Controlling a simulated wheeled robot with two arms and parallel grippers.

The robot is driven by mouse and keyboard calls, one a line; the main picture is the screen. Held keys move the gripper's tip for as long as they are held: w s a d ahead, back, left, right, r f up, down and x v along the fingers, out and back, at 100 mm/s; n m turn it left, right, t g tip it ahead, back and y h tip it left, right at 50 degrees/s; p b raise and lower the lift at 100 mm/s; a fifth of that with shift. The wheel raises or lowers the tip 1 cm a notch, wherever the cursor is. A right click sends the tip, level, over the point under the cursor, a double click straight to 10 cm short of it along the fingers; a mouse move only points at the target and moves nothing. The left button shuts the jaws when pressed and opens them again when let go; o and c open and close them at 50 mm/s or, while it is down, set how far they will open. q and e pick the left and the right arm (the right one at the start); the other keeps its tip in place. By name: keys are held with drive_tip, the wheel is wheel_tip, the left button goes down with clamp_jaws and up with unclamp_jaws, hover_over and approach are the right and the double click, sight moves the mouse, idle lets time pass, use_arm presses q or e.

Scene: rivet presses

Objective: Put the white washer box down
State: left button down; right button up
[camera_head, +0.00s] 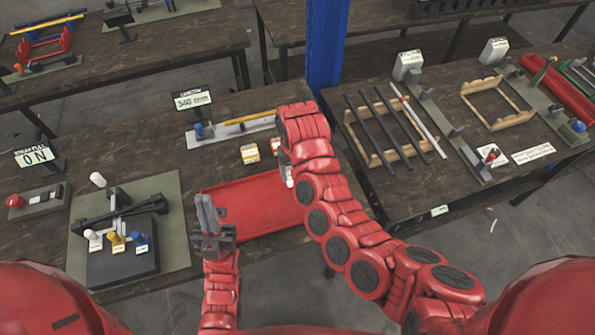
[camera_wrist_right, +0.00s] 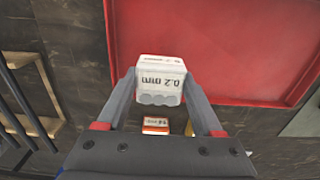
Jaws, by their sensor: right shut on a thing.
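The white washer box (camera_wrist_right: 160,80), labelled 0.2 mm with a red marking on top, sits between the two fingers of my right gripper (camera_wrist_right: 163,92), which is shut on it. In the wrist view the box overlaps the near edge of the red tray (camera_wrist_right: 215,45); its height above the surface is hard to tell.
A yellow-marked box (camera_head: 250,154) and another small box (camera_head: 277,146) stand behind the tray. A press fixture (camera_head: 120,235) is on a green mat to the left. A wooden rack (camera_head: 395,155) with dark bars is on the right table. Most of the tray is bare.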

drive_tip(key=shift+w+d, duration=0.35)
drive_tip(key=shift+w, duration=0.45)
drive_tip(key=shift+w+d+f, duration=0.1)
drive_tip(key=shift+w+d, duration=0.15)
drive_tip(key=shift+w, duration=0.05)
drive_tip(key=shift+s+f+p, duration=0.1)
drive_tip(key=shift+f+p, duration=0.8)
drive_tip(key=shift+p, duration=0.05)
drive_tip(key=shift+f, duration=0.85)
drive_tip(key=shift+f, duration=0.2)
drive_tip(key=o, duration=1.4)
drive_tip(key=shift+o, duration=0.2)
